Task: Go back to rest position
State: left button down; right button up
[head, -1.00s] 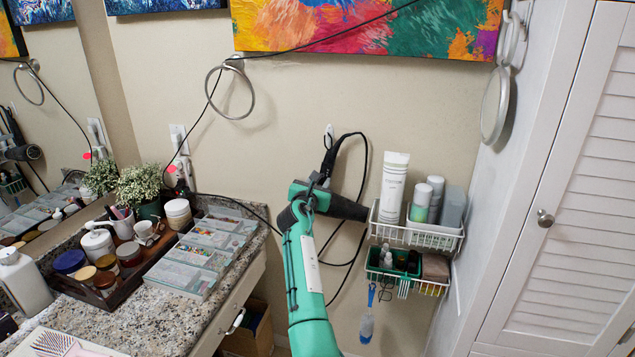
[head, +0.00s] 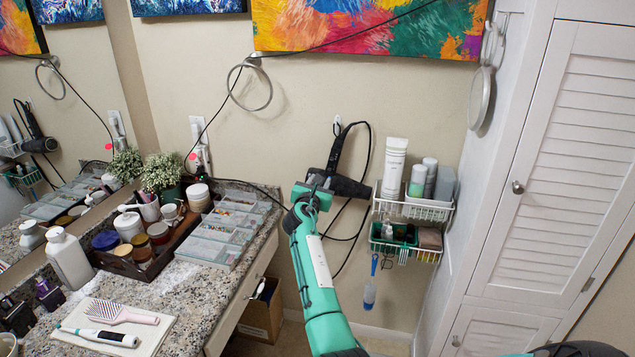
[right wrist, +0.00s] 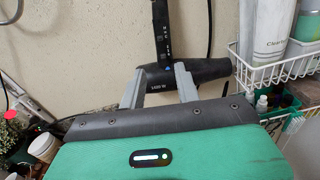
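A black hair dryer (head: 350,187) hangs on the wall by its cord side, handle up and barrel level, below a small hook. My right gripper (head: 318,183) is in front of it, at the left part of its barrel in the head view. In the right wrist view, the two grey fingers of my right gripper (right wrist: 158,85) stand apart, with the dryer (right wrist: 213,72) just beyond them and its handle above the gap. My left gripper is out of view.
A granite counter (head: 180,310) with a tray, jars, clear organizers (head: 222,235) and a hairbrush (head: 122,313) is at left. White wire baskets (head: 428,209) with bottles hang right of the dryer. A louvered cabinet (head: 555,180) is at right. A towel ring (head: 249,87) is above.

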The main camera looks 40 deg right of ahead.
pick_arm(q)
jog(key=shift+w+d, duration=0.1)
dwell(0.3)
